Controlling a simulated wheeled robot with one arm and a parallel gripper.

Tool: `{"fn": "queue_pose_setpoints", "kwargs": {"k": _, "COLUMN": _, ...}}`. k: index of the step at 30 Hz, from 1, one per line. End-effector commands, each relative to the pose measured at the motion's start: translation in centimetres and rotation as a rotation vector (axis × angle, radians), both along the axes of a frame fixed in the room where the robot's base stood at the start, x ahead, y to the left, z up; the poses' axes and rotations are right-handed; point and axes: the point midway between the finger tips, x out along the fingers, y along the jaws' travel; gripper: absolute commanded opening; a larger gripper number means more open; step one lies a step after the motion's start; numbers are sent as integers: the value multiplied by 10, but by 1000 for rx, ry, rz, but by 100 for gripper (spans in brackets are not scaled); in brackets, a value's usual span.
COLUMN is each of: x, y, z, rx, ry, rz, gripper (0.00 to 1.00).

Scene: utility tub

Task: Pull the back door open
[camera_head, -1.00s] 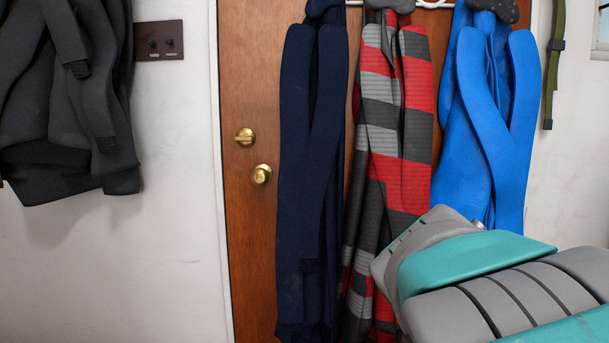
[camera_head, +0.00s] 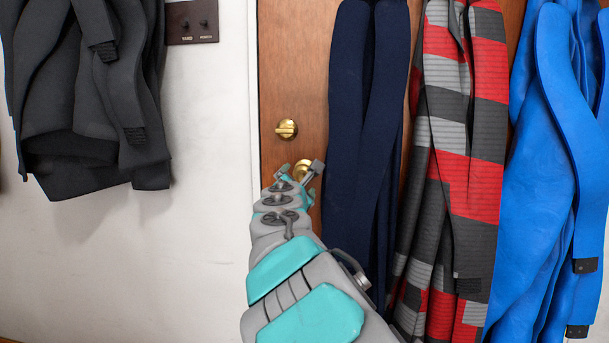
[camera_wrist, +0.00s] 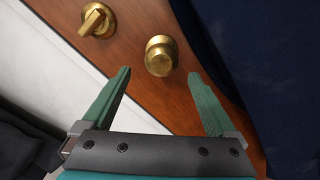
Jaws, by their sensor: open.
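The brown wooden back door (camera_head: 271,95) stands shut in its frame in the head view; the wrist view shows its surface (camera_wrist: 140,100) tilted. A round brass knob (camera_wrist: 160,56) sits low on the door's left side, with a brass thumb-turn (camera_wrist: 97,20) above it. In the head view, the knob (camera_head: 302,169) shows partly behind my gripper (camera_head: 298,178), and the thumb-turn (camera_head: 287,129) is clear. In the wrist view, my gripper (camera_wrist: 158,76) is open, with teal fingers spread to either side below the knob. Nothing is between them; the knob appears just beyond the tips.
A navy garment (camera_head: 362,120) hangs over the door close right of the knob. A striped garment (camera_head: 455,150) and a blue one (camera_head: 550,170) hang farther right. The wall below is bare.

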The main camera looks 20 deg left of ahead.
Motion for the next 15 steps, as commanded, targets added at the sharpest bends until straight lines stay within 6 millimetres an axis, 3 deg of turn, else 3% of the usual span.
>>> {"fn": "queue_pose_setpoints", "kwargs": {"k": 15, "x": 52, "y": 13, "z": 0, "rx": 4, "ry": 3, "rz": -2, "gripper": 93}}
